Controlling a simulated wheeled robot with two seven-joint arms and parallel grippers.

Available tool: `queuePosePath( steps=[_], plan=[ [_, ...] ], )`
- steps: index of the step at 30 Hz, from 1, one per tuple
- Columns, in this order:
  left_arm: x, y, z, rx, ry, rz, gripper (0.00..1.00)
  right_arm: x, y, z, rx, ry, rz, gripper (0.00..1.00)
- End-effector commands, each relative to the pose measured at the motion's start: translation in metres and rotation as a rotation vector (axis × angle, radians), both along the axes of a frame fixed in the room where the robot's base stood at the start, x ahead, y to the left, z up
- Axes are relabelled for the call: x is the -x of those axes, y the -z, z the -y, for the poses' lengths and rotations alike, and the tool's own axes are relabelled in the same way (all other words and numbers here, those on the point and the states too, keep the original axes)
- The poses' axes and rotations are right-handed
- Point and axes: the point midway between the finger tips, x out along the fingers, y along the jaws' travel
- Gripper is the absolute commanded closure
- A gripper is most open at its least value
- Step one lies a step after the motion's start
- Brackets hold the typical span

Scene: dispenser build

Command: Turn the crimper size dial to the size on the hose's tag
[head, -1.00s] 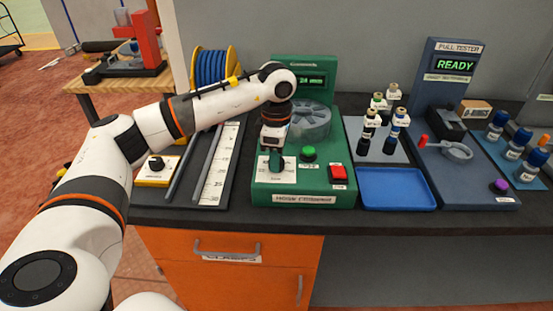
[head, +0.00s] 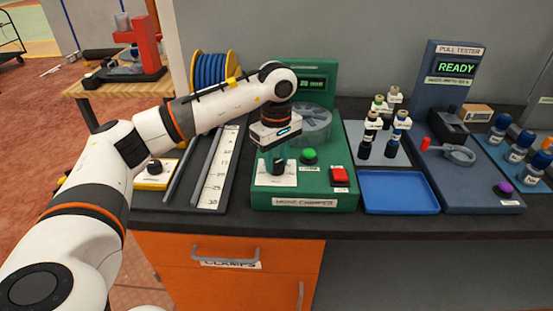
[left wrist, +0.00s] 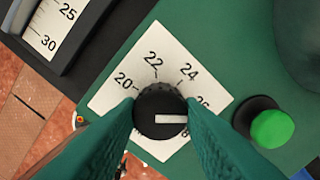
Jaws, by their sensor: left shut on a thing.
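The black size dial (left wrist: 160,108) is on a white scale card (left wrist: 110,97) on the green hose crimper (head: 262,198). In the left wrist view the dial's white pointer points right, near the partly covered 26 mark. The 20, 22 and 24 marks show clearly; lower marks are mostly hidden by a finger. My left gripper (left wrist: 162,118) is shut on the dial, one green finger on each side. The crimper's small display (head: 312,83) is lit but too small to read surely. No hose tag is readable. My right gripper is not in view.
A green button (head: 309,156) and a red button (head: 339,176) are close right of the dial. A blue tray (head: 400,207) is further right, with bottles (head: 365,148) behind it. The pull tester (head: 455,100) reads READY. A ruler board (head: 212,185) lies to the left.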

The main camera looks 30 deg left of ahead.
Motion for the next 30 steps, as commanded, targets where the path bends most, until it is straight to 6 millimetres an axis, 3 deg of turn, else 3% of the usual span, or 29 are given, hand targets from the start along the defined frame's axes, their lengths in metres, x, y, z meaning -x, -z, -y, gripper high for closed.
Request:
queuePosePath(
  steps=[15,16,19,30],
  plan=[
    [-0.0013,-0.0027,-0.0005,0.002,0.017,0.007,0.89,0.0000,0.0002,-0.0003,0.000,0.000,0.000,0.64],
    [-0.0013,-0.0027,-0.0005,0.002,0.017,0.007,0.63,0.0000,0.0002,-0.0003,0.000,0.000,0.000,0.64],
    [-0.0010,-0.0022,-0.0004,0.001,0.017,0.005,0.47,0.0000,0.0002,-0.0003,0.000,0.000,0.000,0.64],
    [-0.0007,-0.0050,0.0000,0.001,0.018,0.003,0.44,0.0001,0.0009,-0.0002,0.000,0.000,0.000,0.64]
  ],
)
